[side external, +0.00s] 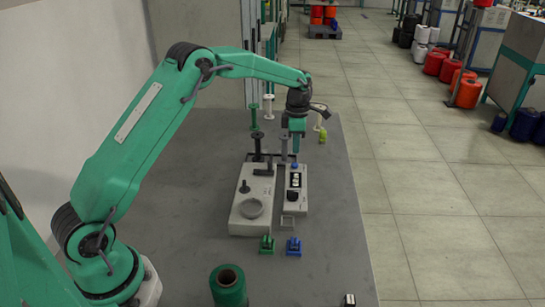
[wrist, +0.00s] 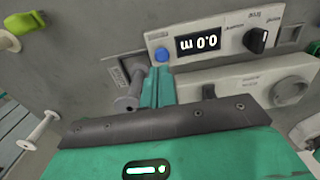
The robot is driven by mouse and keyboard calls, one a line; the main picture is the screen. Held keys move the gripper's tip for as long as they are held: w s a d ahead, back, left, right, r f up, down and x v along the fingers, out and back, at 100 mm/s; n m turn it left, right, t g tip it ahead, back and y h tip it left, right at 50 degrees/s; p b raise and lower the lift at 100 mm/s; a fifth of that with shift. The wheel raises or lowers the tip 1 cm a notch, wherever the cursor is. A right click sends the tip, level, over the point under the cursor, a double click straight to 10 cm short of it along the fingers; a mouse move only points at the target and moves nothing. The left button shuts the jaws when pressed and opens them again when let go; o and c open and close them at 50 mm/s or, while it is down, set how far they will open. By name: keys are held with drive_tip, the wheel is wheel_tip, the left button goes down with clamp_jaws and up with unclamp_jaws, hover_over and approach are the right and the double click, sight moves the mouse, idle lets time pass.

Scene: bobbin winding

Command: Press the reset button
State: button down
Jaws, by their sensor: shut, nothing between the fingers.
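The blue round reset button (side external: 295,166) is at the far end of the pale control box (side external: 296,205). In the wrist view the blue button (wrist: 161,54) stands left of the display (wrist: 197,43), which reads 0.0 m. A black knob (wrist: 258,40) is further right on the same box. My gripper (side external: 296,152) points down just above the button end of the box. In the wrist view the teal fingers of my gripper (wrist: 158,74) are together and empty, with their tips close to the button. I cannot tell whether they touch it.
The winder (side external: 251,205) stands left of the control box. Several bobbins, including a green one (side external: 254,118), stand behind. A green clip (side external: 266,244), a blue clip (side external: 293,246) and a green thread cone (side external: 229,286) are nearer.

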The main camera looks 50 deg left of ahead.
sight(295, 164)
wheel_tip(295, 164, up, 8)
drive_tip(key=shift+r, duration=0.25)
idle(0.5)
drive_tip(key=shift+r, duration=0.1)
drive_tip(key=s+d+r+m+t, duration=0.1)
drive_tip(key=s+d+r+m, duration=0.1)
drive_tip(key=s+r+m, duration=0.6)
drive_tip(key=s+d+r+m+t, duration=0.25)
drive_tip(key=s+r+m, duration=0.3)
drive_tip(key=s, duration=0.45)
drive_tip(key=s+d+f+m+t, duration=0.1)
drive_tip(key=s+f+m, duration=0.1)
drive_tip(key=s+m, duration=0.4)
drive_tip(key=s+d+f+m+t, duration=0.1)
drive_tip(key=s+f+m, duration=0.2)
drive_tip(key=s+m, duration=0.4)
drive_tip(key=s, duration=0.5)
drive_tip(key=shift+d+f, duration=0.15)
drive_tip(key=shift+d, duration=0.25)
